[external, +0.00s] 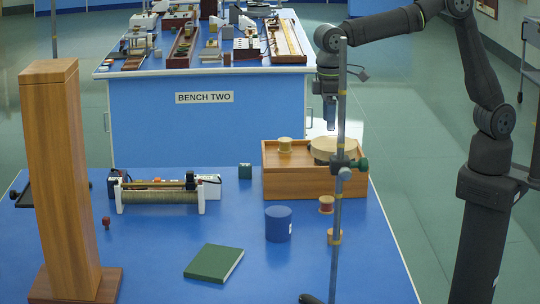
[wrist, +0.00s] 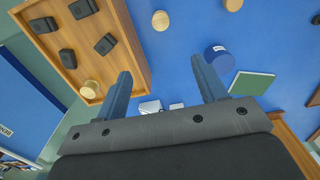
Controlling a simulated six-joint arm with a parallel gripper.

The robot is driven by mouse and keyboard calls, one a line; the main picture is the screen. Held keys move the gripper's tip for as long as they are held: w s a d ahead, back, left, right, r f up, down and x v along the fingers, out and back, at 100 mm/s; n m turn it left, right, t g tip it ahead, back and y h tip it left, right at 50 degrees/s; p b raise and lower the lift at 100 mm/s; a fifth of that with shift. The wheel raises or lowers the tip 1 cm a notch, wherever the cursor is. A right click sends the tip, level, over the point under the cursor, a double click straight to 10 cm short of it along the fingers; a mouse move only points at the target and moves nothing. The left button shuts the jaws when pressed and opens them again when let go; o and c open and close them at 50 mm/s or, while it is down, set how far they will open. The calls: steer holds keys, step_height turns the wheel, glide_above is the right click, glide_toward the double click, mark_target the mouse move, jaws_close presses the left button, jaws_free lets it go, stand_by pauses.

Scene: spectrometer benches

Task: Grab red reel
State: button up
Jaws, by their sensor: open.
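A small reel with pale wooden ends and a reddish winding (external: 326,204) stands on the blue bench just in front of the wooden box. In the wrist view, a pale round reel top (wrist: 160,20) beside the box appears to be this reel; its winding colour does not show there. A second, similar reel (external: 334,237) stands nearer the front, partly behind the metal rod. A yellowish reel (external: 284,145) sits on the box and also shows in the wrist view (wrist: 90,89). My gripper (external: 329,124) points down above the box's right part, open and empty, fingers apart (wrist: 161,67).
A metal rod with a clamp (external: 339,190) stands in front. A blue cylinder (external: 278,224) and green book (external: 214,262) lie left of the reels.

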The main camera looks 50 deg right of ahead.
steer(key=n, duration=0.1)
glide_above(328, 198)
step_height(328, 198, down, 19)
steer(key=shift+w+a+r, duration=0.1)
steer(key=shift+w+a, duration=0.05)
steer(key=shift+s+f, duration=0.2)
steer(key=shift+f, duration=2.65)
steer(key=c, duration=1.1)
